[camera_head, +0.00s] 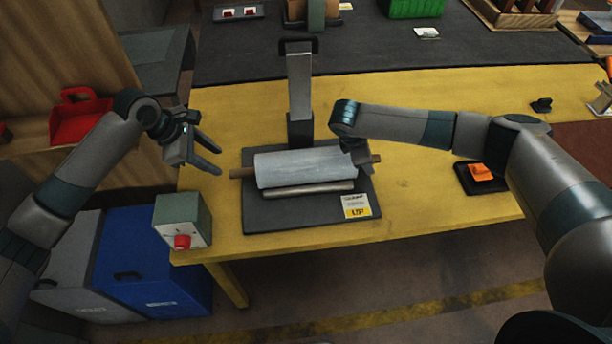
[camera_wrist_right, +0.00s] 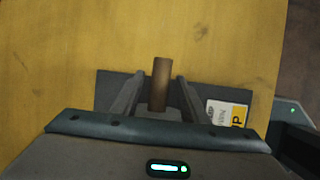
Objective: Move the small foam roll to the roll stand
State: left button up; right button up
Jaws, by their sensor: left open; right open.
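The small foam roll (camera_head: 305,166) is a pale grey-blue cylinder on a brown rod that sticks out at both ends. It lies crosswise over a dark base plate (camera_head: 290,221) with a grey upright post (camera_head: 300,85) behind and a thin metal bar (camera_head: 308,190) in front; this appears to be the roll stand. My left gripper (camera_head: 218,160) is open and empty, left of the rod's left end. My right gripper (camera_head: 362,158) is at the roll's right end. In the right wrist view its open fingers (camera_wrist_right: 161,76) stand either side of the brown rod end (camera_wrist_right: 160,86), apparently with gaps.
A grey box with a red button (camera_head: 182,222) stands at the front left corner. An orange object on a black pad (camera_head: 481,173) lies right. A red container (camera_head: 78,120) is far left.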

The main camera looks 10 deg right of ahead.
jog(key=v, duration=1.1)
jog(key=shift+a+r, duration=0.1)
jog(key=shift+r, duration=0.3)
jog(key=shift+s+f, duration=0.1)
jog(key=shift+s, duration=0.05)
